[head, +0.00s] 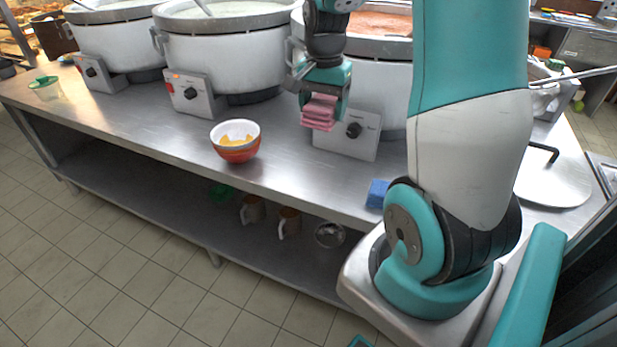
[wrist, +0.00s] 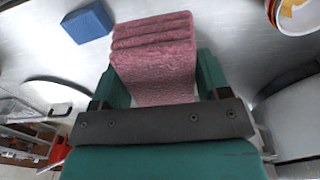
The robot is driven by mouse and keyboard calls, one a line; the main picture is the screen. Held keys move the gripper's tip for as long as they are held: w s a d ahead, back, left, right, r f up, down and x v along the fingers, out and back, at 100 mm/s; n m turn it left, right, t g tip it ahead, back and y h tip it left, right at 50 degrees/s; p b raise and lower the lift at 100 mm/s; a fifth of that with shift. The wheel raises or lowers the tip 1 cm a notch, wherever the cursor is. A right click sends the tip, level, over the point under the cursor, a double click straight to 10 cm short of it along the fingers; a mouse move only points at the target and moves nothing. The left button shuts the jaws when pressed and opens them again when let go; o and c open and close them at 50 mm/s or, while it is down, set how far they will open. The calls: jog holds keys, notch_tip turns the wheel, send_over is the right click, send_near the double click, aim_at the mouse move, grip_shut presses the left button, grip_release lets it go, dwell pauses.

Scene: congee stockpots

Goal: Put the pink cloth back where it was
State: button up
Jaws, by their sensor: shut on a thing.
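The pink cloth (head: 319,112) is a folded, layered stack. My gripper (head: 323,100) is shut on it and holds it in front of the right stockpot's control box, seemingly above the steel counter. In the wrist view the cloth (wrist: 155,60) sits between the two teal fingers of my gripper (wrist: 160,85), its folded edge pointing away from the palm. Whether the cloth touches the counter is hard to tell.
A red-orange bowl (head: 236,142) with yellow contents stands left of the cloth. A blue block (head: 377,193) lies at the counter's front edge. Large stockpots (head: 225,50) with control boxes (head: 347,134) line the back. The counter between bowl and blue block is clear.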

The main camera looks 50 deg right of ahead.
aim_at(318, 187)
jog(key=f, duration=1.9)
jog(key=shift+w+a+f, duration=0.1)
jog(key=shift+a+f, duration=0.1)
jog(key=shift+f, duration=0.05)
jog(key=shift+f+b, duration=0.1)
jog(key=shift+b, duration=0.2)
jog(key=o, duration=0.9)
jog(key=shift+o, duration=0.3)
notch_tip(318, 187, up, 12)
jog(key=s+a+r+n+y, duration=0.1)
jog(key=a+r+n, duration=0.25)
jog(key=a, duration=0.35)
jog(key=s+a+r+n+t, duration=0.1)
jog(key=a+r+n, duration=0.25)
jog(key=a, duration=0.25)
jog(key=s+a+r+n+y, duration=0.1)
jog(key=a+r+n, duration=0.1)
jog(key=a+n, duration=0.35)
jog(key=s+a+r+n+y, duration=0.1)
jog(key=s+a+r+n, duration=0.1)
jog(key=s+a+n, duration=0.2)
jog(key=s+a+r+n+g+y, duration=0.1)
jog(key=s+a+r+n, duration=0.2)
jog(key=s+a+n, duration=0.2)
jog(key=s+a, duration=0.2)
jog(key=a, duration=0.1)
jog(key=shift+s+r+p, duration=0.25)
jog(key=shift+s+p, duration=0.05)
jog(key=shift+s, duration=0.1)
